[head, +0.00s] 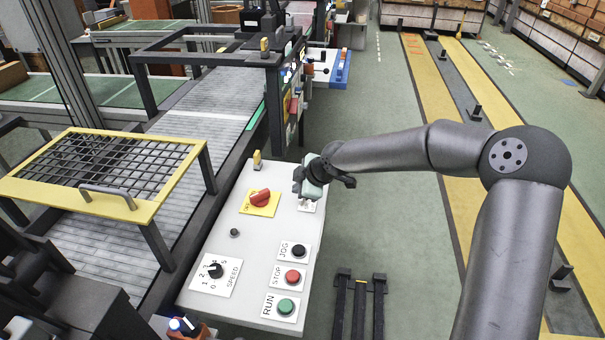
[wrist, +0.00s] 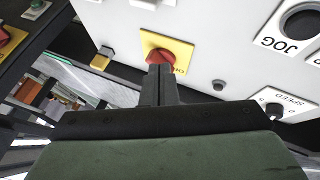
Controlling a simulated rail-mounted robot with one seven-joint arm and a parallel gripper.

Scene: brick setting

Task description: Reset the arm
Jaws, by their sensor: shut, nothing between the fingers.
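My gripper (head: 292,193) is at the end of my dark grey arm, over the far right part of the white control panel (head: 222,255) in the head view. In the wrist view my gripper (wrist: 158,68) has its fingers together and empty. The fingertips overlap the lower edge of the red rotary switch (wrist: 159,54) on its yellow plate in that view. The red switch also shows in the head view (head: 260,198), left of my gripper. I cannot tell whether the fingers touch it. A small label or switch behind my gripper is partly hidden.
The panel carries a black JOG button (head: 298,250), a red STOP button (head: 292,277), a green RUN button (head: 286,307) and a SPEED dial (head: 215,270). A yellow-framed mesh guard (head: 140,203) stands over the conveyor (head: 196,112) at left. Green floor (head: 375,215) right of the panel is mostly free.

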